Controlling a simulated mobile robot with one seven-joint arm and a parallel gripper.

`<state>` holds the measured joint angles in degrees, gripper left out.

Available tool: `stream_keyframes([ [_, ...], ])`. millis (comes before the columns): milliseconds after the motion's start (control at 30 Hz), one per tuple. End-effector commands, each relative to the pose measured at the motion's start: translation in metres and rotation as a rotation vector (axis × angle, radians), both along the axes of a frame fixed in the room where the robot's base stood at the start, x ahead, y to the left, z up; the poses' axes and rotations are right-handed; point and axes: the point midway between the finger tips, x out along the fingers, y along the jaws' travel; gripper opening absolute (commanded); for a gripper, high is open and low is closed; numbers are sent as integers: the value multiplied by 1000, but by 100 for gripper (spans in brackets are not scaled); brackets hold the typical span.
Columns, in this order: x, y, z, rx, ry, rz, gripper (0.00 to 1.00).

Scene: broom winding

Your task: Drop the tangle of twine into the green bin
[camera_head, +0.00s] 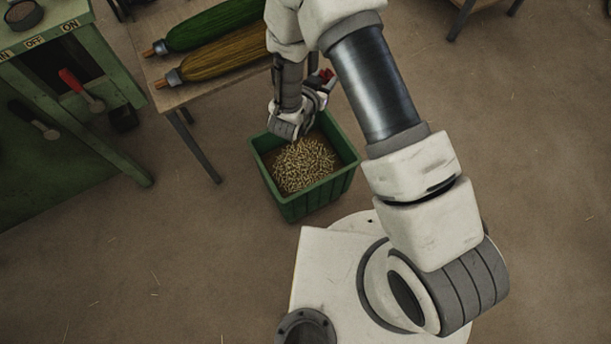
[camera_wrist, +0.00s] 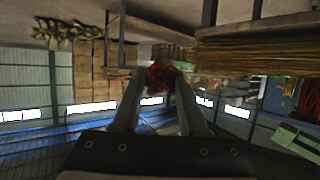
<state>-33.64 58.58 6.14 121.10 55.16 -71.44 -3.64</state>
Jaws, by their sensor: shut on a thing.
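The green bin (camera_head: 302,207) stands on the floor in the head view, partly filled with pale straw-like bits (camera_head: 304,166). The tangle of twine (camera_wrist: 162,78) is red and sits between the fingertips of my gripper (camera_wrist: 160,88) in the wrist view. My gripper is shut on it. In the head view a little of the red tangle (camera_head: 325,75) shows just past the bin's far edge. My wrist hangs over the far part of the bin and hides some of its rim. The height of the tangle above the bin is hard to tell.
The floor (camera_head: 540,150) to the right is clear.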

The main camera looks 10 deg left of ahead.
Motion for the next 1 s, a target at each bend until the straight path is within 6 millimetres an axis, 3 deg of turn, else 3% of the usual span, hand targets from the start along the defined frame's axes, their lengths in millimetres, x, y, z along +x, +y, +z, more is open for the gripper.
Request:
stream_keyframes([
  [33,-8,8,-43,-1,7,-11,0],
  [100,-20,18,-77,-2,7,-33,0],
  [300,-51,35,-153,-2,4,-97,0],
  [400,-62,39,-174,-1,1,-121,0],
  [533,-70,42,-186,-1,0,-138,0],
  [767,-71,42,-199,-1,-1,-143,0],
  [1000,-71,42,-228,-1,-1,-143,0],
])
